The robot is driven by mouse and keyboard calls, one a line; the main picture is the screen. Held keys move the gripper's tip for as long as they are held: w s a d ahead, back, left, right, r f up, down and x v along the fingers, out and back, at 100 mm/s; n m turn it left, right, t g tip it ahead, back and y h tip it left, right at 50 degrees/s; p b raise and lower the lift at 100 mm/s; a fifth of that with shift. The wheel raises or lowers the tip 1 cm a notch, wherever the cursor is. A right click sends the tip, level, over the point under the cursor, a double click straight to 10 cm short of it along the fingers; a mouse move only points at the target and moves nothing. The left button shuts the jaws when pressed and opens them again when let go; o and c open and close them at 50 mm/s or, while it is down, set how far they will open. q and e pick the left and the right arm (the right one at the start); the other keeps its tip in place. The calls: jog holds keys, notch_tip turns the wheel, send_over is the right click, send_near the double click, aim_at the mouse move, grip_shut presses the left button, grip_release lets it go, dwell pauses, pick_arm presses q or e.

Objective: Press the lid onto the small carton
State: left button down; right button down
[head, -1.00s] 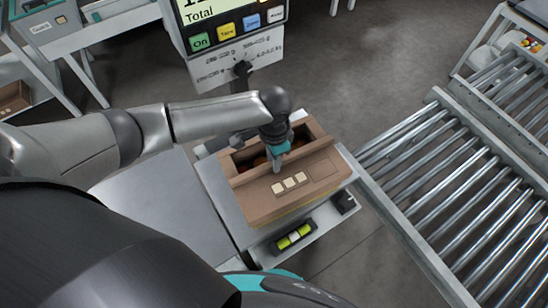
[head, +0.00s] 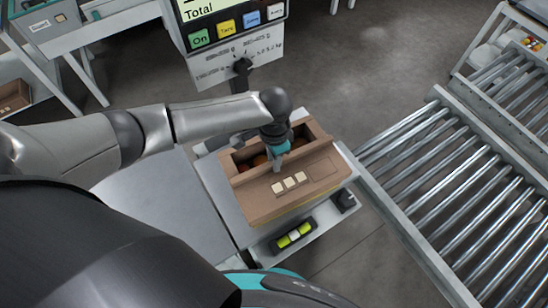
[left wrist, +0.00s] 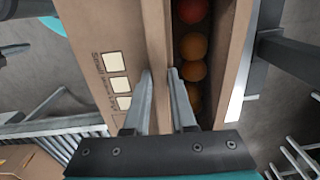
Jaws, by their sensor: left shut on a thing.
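The small brown carton (head: 314,131) stands on the weighing scale, its rear part open, with orange and red tomatoes (left wrist: 193,72) inside. The lid (head: 318,175), a brown panel with three pale label squares, lies over the front part and leaves a gap along the back. My left gripper (head: 277,165) reaches down at the lid's raised rear edge. In the left wrist view, its two fingers (left wrist: 162,78) straddle that edge strip, one on the label side and one on the tomato side. It is shut on the lid. My right gripper is not in view.
The scale platform (head: 212,180) lies under the carton, with a green level indicator (head: 295,236) at its front. The scale's display (head: 222,15) stands behind. A roller conveyor (head: 450,190) runs close by on the right. A bare grey surface (head: 160,205) lies to the left.

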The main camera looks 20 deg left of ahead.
pick_arm(q)
jog(key=c, duration=0.7)
grip_release()
jog(key=shift+f, duration=0.1)
jog(key=shift+c, duration=0.2)
jog(key=shift+c, duration=1.2)
notch_tip(320, 180, up, 8)
jog(key=p, duration=0.9)
